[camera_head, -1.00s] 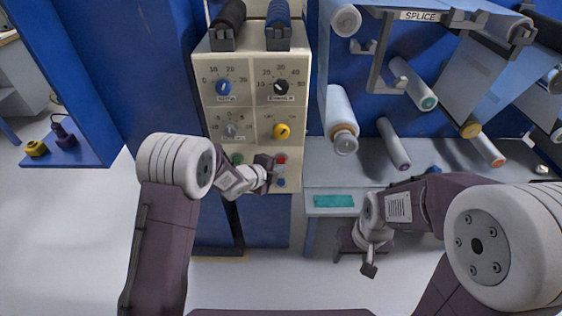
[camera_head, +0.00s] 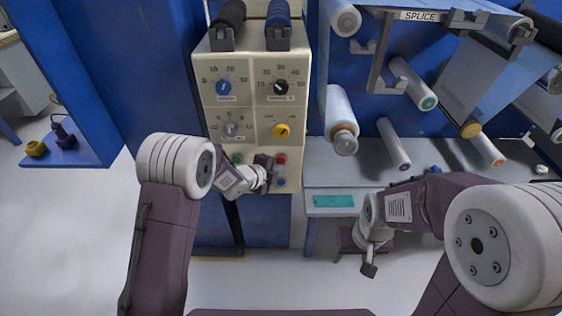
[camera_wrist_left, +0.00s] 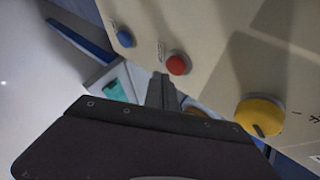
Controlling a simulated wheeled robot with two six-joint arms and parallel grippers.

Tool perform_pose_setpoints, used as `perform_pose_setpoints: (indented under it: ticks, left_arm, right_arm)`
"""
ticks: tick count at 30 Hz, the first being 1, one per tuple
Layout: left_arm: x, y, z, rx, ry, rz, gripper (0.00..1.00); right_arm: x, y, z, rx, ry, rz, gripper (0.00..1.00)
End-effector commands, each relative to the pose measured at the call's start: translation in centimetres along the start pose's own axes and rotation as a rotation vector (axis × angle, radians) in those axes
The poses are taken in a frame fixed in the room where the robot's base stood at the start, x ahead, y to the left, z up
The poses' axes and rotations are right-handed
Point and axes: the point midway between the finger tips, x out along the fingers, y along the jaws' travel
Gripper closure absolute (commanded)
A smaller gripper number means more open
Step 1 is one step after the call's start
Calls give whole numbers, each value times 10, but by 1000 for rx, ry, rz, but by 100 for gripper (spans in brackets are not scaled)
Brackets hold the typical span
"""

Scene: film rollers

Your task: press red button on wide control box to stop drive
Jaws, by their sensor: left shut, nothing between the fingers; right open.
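The wide control box (camera_head: 252,112) is a cream panel with dials, mounted in front of me. Its red button (camera_head: 281,160) is low on the right side, above a blue button (camera_head: 281,182) and below a yellow knob (camera_head: 282,131). My left gripper (camera_head: 268,172) is shut and empty, just left of the red button. In the left wrist view the red button (camera_wrist_left: 178,64) shows whole, just beyond the shut fingertips (camera_wrist_left: 160,80), with a small gap apparent. My right gripper (camera_head: 364,262) is open, low at the right.
A grey machine with white rollers (camera_head: 341,115) and a SPLICE bracket (camera_head: 420,16) stands right of the box. A teal pad (camera_head: 334,201) lies on its front ledge. A blue panel (camera_head: 130,80) stands to the left. Open floor lies below.

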Motion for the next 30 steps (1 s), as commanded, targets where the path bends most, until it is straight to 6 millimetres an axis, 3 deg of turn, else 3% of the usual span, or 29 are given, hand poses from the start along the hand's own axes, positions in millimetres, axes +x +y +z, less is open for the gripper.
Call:
perform_pose_setpoints:
  ticks: [30]
  left_arm:
    - [7, -5, 5, 0, 0, 0, 100]
  right_arm:
    - [-3, 0, 0, 0, 0, 0, 41]
